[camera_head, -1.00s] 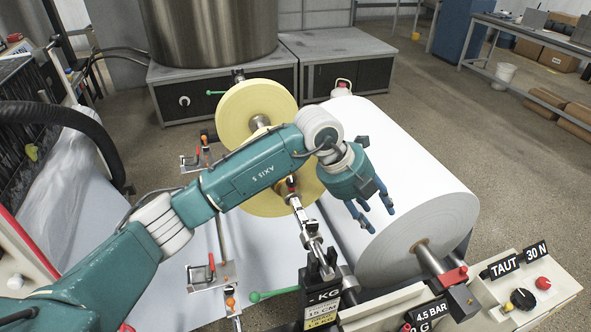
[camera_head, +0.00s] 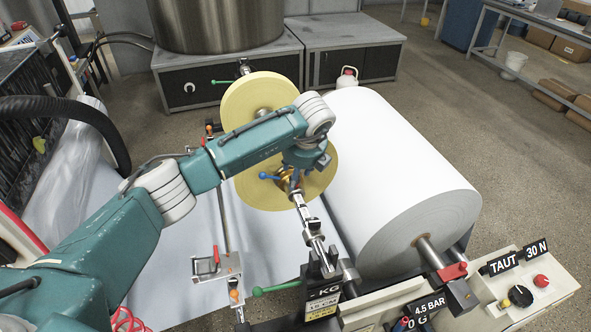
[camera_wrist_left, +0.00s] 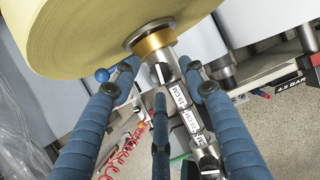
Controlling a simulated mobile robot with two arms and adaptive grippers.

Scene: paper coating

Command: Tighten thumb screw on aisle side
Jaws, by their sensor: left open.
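The yellow roll (camera_head: 262,100) sits on a metal shaft, with a second yellow disc (camera_head: 322,172) nearer to me. At its near face, a brass collar (camera_wrist_left: 153,41) surrounds the shaft in the left wrist view. A small blue ball-ended knob (camera_wrist_left: 102,75) shows left of the collar. My left gripper (camera_head: 288,182) is beside this shaft end; its fingertips are partly hidden in the head view. I cannot make out the thumb screw for certain. My right gripper is out of view.
A large white paper roll (camera_head: 390,165) lies right of the gripper. The control panel (camera_head: 525,290) is at the lower right.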

